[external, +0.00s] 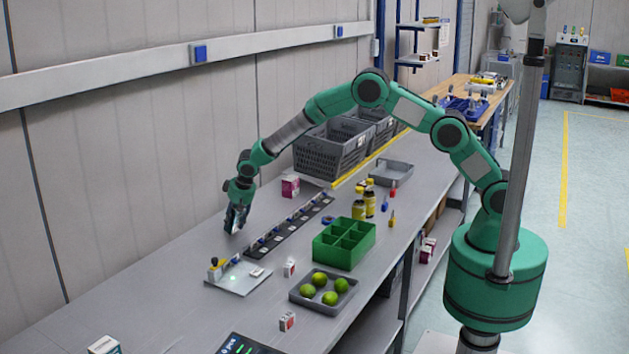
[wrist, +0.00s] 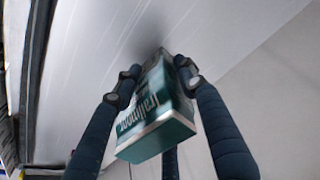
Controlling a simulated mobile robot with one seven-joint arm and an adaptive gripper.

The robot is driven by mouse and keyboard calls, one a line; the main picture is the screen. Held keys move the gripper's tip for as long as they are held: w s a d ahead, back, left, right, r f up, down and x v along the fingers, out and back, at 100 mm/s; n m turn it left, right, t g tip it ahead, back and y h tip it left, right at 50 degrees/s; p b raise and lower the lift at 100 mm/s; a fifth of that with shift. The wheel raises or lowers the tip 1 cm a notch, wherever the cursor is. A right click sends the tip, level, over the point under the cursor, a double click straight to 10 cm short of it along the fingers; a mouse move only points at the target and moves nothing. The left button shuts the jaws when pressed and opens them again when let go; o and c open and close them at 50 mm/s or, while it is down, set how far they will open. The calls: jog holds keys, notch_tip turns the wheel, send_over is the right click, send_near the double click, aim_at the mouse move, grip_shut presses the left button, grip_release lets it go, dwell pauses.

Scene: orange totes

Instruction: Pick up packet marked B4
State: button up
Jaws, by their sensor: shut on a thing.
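My gripper (external: 237,218) is over the left rear part of the grey bench in the external view. In the wrist view my gripper (wrist: 156,85) is shut on a teal and white packet (wrist: 158,112), with fingers on both sides of it. The packet is tilted in the picture and its lettering reads roughly "Trailmoor". No B4 mark shows on its visible faces. In the external view the fingers mostly hide the packet, and I cannot tell whether it touches the bench.
A dark strip rack (external: 290,228) and a metal plate with a small device (external: 238,278) are close by. A green divided box (external: 343,243), a tray of limes (external: 323,288), several small boxes and grey crates (external: 330,150) stand around. Bench left of my gripper is clear.

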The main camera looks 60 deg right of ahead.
notch_tip(320, 180, up, 10)
jog(key=shift+p, duration=0.65)
jog(key=shift+d, duration=0.1)
dwell(0.6)
